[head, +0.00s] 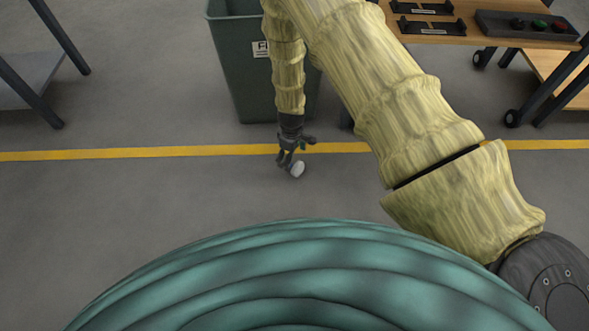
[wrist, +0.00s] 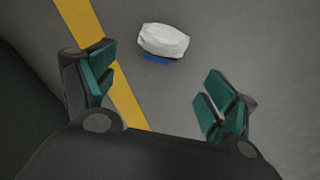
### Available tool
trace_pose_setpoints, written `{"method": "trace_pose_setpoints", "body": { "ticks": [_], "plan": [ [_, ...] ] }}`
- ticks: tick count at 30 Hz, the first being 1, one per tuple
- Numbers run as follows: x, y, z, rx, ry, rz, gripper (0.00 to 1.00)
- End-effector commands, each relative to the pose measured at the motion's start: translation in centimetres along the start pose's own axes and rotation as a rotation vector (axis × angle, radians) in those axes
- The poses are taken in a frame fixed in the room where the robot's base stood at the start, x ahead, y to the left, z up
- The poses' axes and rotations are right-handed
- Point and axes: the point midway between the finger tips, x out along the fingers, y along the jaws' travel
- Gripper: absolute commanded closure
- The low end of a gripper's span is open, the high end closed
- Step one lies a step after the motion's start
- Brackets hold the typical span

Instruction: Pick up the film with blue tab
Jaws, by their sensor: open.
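The film (wrist: 163,39) is a small crumpled white piece on the grey floor. Its blue tab (wrist: 157,58) shows along its near edge in the wrist view. The film also shows in the head view as a small pale lump (head: 297,169) beside my fingertips. My gripper (wrist: 158,92) is open and empty, with its green-padded fingers spread wide. In the wrist view the film lies beyond the fingertips, between their lines, and apart from them. In the head view my gripper (head: 288,158) points down close to the film.
A dark green bin (head: 238,70) with a white label stands just behind my gripper. A yellow line (head: 130,153) crosses the floor. A wooden table (head: 425,30) with black holders and a button box (head: 527,25) stands at the back right.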

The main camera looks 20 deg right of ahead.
Motion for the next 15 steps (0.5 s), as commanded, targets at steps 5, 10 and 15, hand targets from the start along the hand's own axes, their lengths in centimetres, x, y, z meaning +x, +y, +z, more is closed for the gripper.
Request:
{"method": "trace_pose_setpoints", "body": {
  "ticks": [5, 10, 15],
  "plan": [
    [1.2, 0.0, 0.1, 0.002, 0.000, 0.000, 0.14],
    [3.0, 0.1, 0.4, 0.002, 0.000, 0.000, 0.14],
    [4.8, 0.2, 0.7, 0.000, 0.000, 0.000, 0.14]
  ]
}}
